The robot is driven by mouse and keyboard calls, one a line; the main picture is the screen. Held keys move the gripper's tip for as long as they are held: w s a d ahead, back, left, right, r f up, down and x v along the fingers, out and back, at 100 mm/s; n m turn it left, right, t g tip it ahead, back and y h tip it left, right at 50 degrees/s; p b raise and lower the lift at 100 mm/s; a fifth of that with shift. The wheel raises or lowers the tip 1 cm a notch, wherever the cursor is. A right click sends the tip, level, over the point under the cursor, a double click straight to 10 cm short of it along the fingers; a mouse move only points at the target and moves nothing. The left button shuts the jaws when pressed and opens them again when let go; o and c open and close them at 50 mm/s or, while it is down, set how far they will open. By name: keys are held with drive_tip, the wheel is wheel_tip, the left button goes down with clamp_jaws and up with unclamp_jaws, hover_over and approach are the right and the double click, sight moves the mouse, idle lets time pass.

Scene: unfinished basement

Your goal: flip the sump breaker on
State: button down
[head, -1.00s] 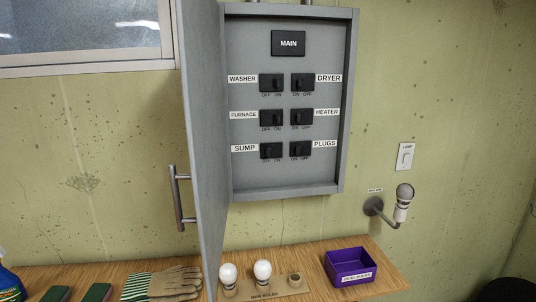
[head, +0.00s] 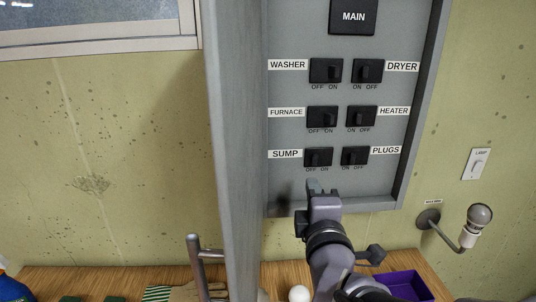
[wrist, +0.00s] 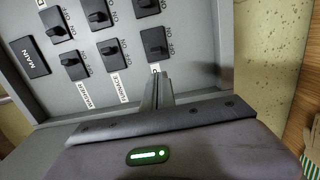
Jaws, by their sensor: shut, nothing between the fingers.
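The sump breaker (head: 318,157) is a black switch at the lower left of the open grey panel. Its toggle sits towards the left, the OFF side. It also shows in the wrist view (wrist: 153,42), just beyond my fingertips. My gripper (head: 315,185) is shut and empty, just below the sump breaker in the head view, apart from it as far as I can tell. In the wrist view the fingers (wrist: 159,76) cover most of the SUMP label.
The panel door (head: 236,150) stands open left of my arm. Close by are the plugs breaker (head: 355,156) and furnace breaker (head: 322,117). A wall lamp (head: 478,216) is at right. A purple bin (head: 408,284) sits on the wooden bench below.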

drive_tip(key=p, duration=0.9)
approach(305, 159)
drive_tip(key=r, duration=0.1)
drive_tip(key=shift+w+d+f+p, duration=0.1)
drive_tip(key=shift+w+f+p, duration=0.1)
drive_tip(key=shift+w, duration=0.9)
drive_tip(key=shift+w+d+f+p, duration=0.1)
drive_tip(key=shift+w+p, duration=0.15)
drive_tip(key=shift+w, duration=0.8)
drive_tip(key=shift+w+d+f+p, duration=0.1)
drive_tip(key=shift+w+f+p, duration=0.1)
drive_tip(key=shift+w, duration=0.9)
